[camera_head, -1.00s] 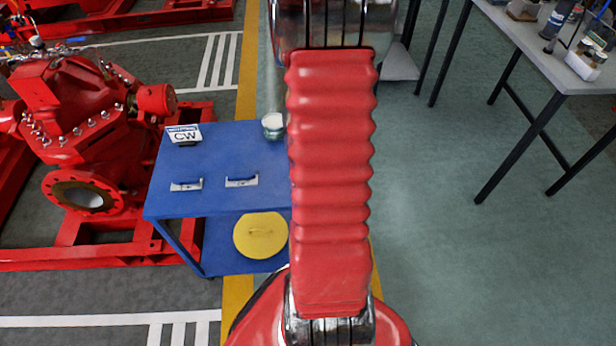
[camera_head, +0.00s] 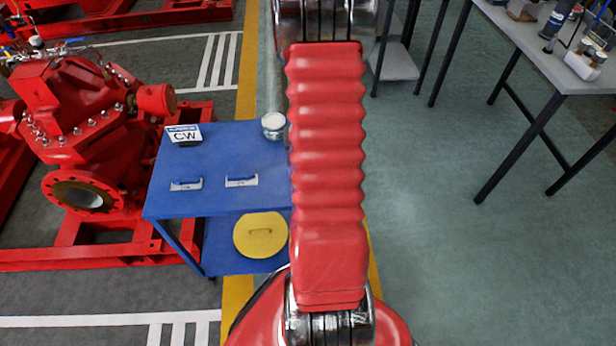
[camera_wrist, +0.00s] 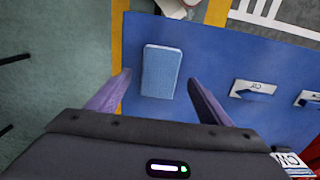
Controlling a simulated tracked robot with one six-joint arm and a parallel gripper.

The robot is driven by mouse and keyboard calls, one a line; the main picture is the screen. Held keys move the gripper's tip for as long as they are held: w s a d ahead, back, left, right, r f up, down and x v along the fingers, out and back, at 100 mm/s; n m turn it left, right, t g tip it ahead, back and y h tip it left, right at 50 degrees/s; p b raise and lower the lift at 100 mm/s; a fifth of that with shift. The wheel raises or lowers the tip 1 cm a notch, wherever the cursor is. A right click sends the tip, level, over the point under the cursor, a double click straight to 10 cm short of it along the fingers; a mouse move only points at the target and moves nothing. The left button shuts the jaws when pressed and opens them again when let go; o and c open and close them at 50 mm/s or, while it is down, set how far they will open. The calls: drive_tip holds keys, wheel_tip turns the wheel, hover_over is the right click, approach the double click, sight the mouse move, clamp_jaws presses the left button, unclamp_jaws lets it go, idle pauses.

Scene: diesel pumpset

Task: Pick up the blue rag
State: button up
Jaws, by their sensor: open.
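The blue rag (camera_wrist: 161,72) is a light blue folded rectangle lying flat on the blue cart top near its edge, in the wrist view. My gripper (camera_wrist: 158,78) is open above it, with one purple finger to each side of the rag in the picture. The fingers hold nothing, and I cannot tell how high they are above the cart. In the head view my red arm hides the rag and the gripper.
The blue cart (camera_head: 215,155) carries a white-topped jar (camera_head: 273,126), a CW sign (camera_head: 183,135) and two small labelled holders (camera_head: 241,181). A yellow lid (camera_head: 260,236) lies on its lower shelf. A red pump (camera_head: 75,110) stands left, a grey table (camera_head: 560,60) right.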

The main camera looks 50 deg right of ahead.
drive_tip(key=shift+f, duration=2.05)
drive_tip(key=shift+c, duration=0.6)
drive_tip(key=c, duration=1.1)
wheel_tip(320, 180, up, 10)
